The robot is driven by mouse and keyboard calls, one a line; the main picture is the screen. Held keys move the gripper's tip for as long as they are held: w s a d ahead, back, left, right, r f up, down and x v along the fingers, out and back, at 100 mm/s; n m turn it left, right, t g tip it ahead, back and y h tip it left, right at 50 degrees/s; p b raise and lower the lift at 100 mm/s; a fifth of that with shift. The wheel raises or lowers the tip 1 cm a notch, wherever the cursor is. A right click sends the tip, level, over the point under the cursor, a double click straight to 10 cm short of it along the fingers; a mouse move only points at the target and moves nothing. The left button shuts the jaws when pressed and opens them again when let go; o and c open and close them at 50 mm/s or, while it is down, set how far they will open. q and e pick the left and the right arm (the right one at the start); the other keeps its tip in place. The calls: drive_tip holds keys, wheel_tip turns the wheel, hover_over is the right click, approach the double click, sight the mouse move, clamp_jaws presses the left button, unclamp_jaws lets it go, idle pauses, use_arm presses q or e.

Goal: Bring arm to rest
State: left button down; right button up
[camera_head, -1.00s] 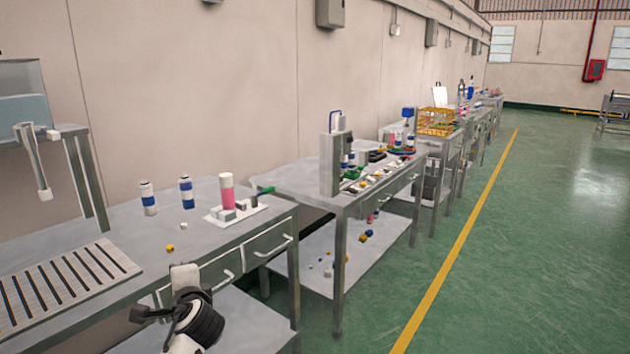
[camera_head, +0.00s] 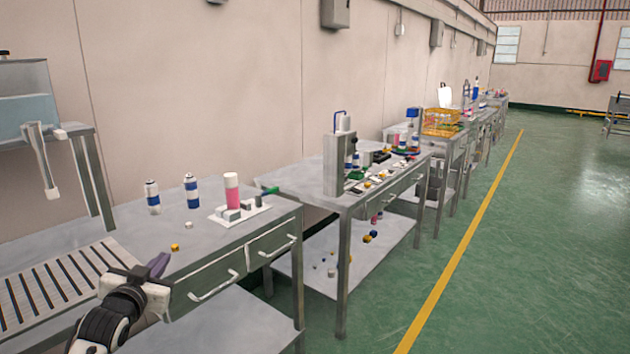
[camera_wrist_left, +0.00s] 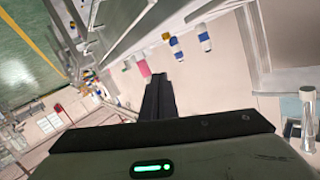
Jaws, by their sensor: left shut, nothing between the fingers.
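My left gripper (camera_head: 158,264) is in the lower left of the head view, over the front edge of the near table (camera_head: 200,245). Its dark fingers are together and nothing is between them. In the left wrist view the shut fingers (camera_wrist_left: 158,95) reach up from the bottom middle, apart from the things on the table. My right gripper does not show in these frames.
Two blue-and-white cans (camera_head: 152,197) (camera_head: 191,190) and a pink-and-white can (camera_head: 232,190) on a white fixture (camera_head: 240,214) stand on the near table. A slotted rack (camera_head: 60,282) lies left of my gripper. The green floor (camera_head: 540,250) is clear at right.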

use_arm(q)
drive_tip(key=s+d+f+g+h, duration=0.1)
drive_tip(key=s+d+f+g, duration=0.1)
drive_tip(key=s+d+f, duration=0.5)
drive_tip(key=s+d+f+g+h, duration=0.1)
drive_tip(key=s+d+f, duration=0.1)
drive_tip(key=s+f, duration=0.9)
drive_tip(key=s+d+f+g+h, duration=0.1)
drive_tip(key=s+d+f+g, duration=0.1)
drive_tip(key=s+d+f, duration=0.5)
drive_tip(key=s+d+f+g, duration=0.1)
drive_tip(key=s+f, duration=0.2)
drive_tip(key=s, duration=0.6)
drive_tip(key=s+d+f+g, duration=0.1)
drive_tip(key=s+d+f, duration=0.1)
drive_tip(key=s, duration=0.7)
drive_tip(key=shift+f+g+h, duration=0.3)
drive_tip(key=shift+f+h, duration=0.1)
drive_tip(key=shift+f, duration=0.3)
drive_tip(key=shift+s, duration=0.1)
